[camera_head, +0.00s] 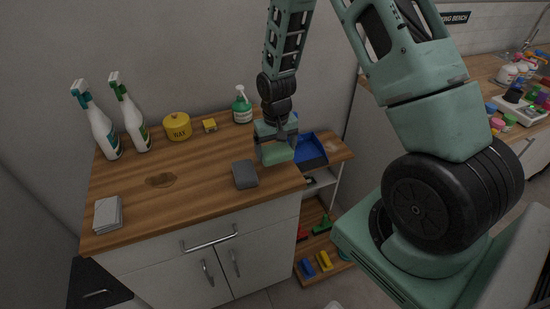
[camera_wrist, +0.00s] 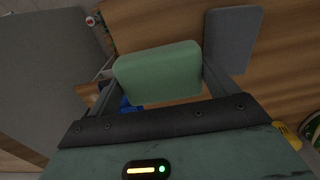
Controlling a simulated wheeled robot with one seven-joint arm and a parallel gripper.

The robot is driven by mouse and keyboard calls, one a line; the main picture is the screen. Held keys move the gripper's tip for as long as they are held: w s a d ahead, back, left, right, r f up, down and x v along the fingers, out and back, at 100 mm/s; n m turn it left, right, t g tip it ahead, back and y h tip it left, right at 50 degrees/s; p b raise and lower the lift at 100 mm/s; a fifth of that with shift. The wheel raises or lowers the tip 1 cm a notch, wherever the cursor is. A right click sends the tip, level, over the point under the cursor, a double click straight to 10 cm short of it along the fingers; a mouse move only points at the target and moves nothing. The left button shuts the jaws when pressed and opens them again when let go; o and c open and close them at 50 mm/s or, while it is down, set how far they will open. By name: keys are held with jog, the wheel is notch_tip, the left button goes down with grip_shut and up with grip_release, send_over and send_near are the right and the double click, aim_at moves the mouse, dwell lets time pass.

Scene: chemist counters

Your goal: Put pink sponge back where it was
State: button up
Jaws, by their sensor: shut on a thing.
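My gripper (camera_head: 279,137) is shut on a green sponge-like block (camera_head: 278,153), above the right end of the wooden counter (camera_head: 200,190). The green block shows between the two fingers in the wrist view (camera_wrist: 158,74). I see no clearly pink sponge; the held block looks green. A dark grey sponge-like block (camera_head: 245,175) lies on the counter, left of and nearer than my gripper. It also shows in the wrist view (camera_wrist: 232,36), by the right finger.
Spray bottles (camera_head: 103,134), a yellow tin (camera_head: 178,127), a small yellow box (camera_head: 209,125) and a green bottle (camera_head: 242,108) stand along the back. Grey cloths (camera_head: 108,214) lie front left. A blue bin (camera_head: 311,151) sits right of my gripper. The counter's middle is clear around a dark stain (camera_head: 161,180).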

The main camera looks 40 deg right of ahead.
aim_at(276, 168)
jog(key=shift+f+p, duration=0.45)
jog(key=shift+f, duration=1.75)
jog(key=shift+f, duration=0.15)
jog(key=o, duration=0.8)
notch_tip(276, 168, up, 12)
jog(key=b, duration=0.2)
jog(key=shift+b, duration=0.35)
jog(key=s+a+r+n, duration=0.3)
jog(key=a+r, duration=0.2)
jog(key=a, duration=0.5)
jog(key=s+a+r+n, duration=0.3)
jog(key=s+a, duration=0.4)
jog(key=s, duration=0.3)
jog(key=s+a+r+n, duration=0.3)
jog(key=s+a+n, duration=0.2)
jog(key=s, duration=0.6)
jog(key=shift+a+r+y, duration=0.3)
jog(key=shift+a, duration=0.95)
jog(key=shift+s, duration=0.1)
